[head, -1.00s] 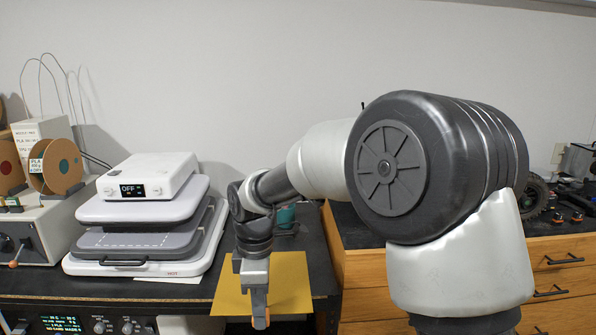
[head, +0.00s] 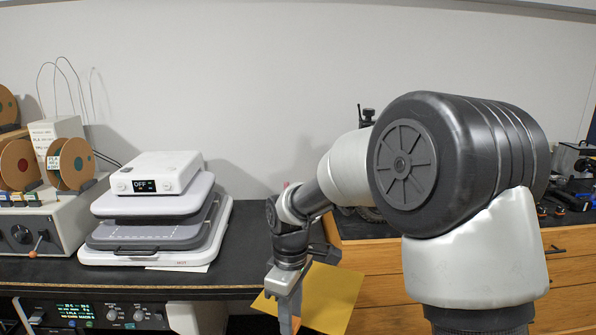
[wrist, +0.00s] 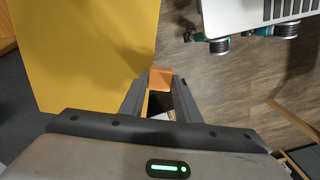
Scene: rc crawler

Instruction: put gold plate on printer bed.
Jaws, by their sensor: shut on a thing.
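The gold plate (head: 332,298) is a thin, flat yellow sheet, tilted in the head view off the right end of the black bench. My gripper (head: 292,318) is shut on the plate's edge and points down. In the wrist view the plate (wrist: 85,50) fills the upper left, with its edge beside my gripper (wrist: 160,78), which has orange at the tips. My gripper hides part of the plate's edge. I cannot pick out the printer bed for certain in either view.
A white and grey layered press (head: 155,215) with an OFF display stands on the black bench (head: 45,275). Filament spools (head: 70,163) stand at left. A lit control panel (head: 90,313) is below. Wooden drawers (head: 385,280) are at right.

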